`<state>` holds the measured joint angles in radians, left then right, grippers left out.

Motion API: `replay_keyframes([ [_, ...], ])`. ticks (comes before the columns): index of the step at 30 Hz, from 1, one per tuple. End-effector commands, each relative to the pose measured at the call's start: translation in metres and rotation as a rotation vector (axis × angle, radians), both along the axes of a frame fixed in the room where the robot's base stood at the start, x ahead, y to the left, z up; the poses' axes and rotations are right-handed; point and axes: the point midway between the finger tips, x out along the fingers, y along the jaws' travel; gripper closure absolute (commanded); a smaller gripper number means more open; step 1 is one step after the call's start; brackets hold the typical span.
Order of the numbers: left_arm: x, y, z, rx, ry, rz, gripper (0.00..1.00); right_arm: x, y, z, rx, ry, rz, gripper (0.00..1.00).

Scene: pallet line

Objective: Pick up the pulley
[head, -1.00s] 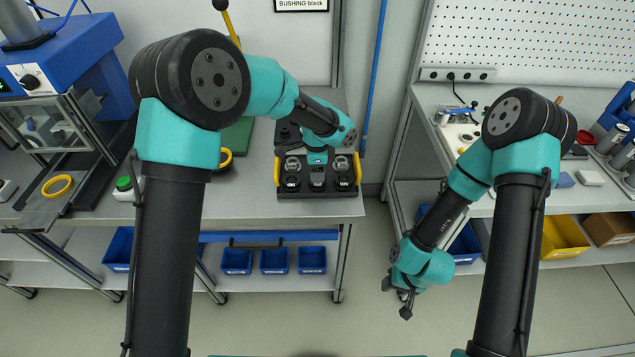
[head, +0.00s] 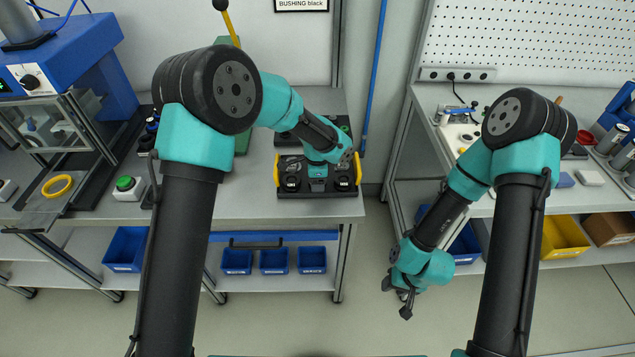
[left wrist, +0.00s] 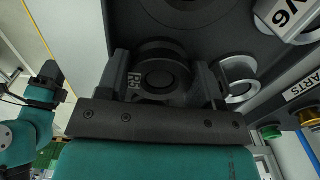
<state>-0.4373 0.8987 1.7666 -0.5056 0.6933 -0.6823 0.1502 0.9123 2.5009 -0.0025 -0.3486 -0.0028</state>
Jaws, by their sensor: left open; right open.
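My left gripper (head: 318,178) is over the black tray (head: 318,194) with yellow handles on the bench, its arm covering much of the tray. In the left wrist view the gripper (left wrist: 165,85) is open, with a finger on each side of a dark round part (left wrist: 162,76) with a central bore, likely the pulley. A small white label shows beside the left finger. I cannot tell whether the fingers touch the part. A silver ring-shaped part (left wrist: 238,78) lies just right of the right finger. My right gripper (head: 398,296) is open and empty, low in front of the right bench.
A green-button box (head: 127,187) and a yellow ring (head: 57,186) are on the bench to the left. A silver part labelled V6 (left wrist: 290,18) is at the wrist view's upper right. Blue bins (head: 274,261) sit under the bench. The floor between benches is clear.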

Motion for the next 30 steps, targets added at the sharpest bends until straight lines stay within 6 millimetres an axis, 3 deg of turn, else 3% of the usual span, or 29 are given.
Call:
replay_keyframes([
  [7,-0.0001,-0.0001,0.0002,0.000,0.000,0.000,0.40,0.0000,0.0000,0.0000,0.000,0.000,0.000,0.57],
  [18,0.0000,-0.0001,0.0005,0.000,0.000,0.000,0.73,0.0000,0.0000,0.0000,0.000,0.000,0.000,0.57],
  [30,0.0002,-0.0002,0.0074,0.001,-0.001,-0.001,0.73,0.0000,0.0000,0.0000,0.000,0.000,0.000,0.57],
])
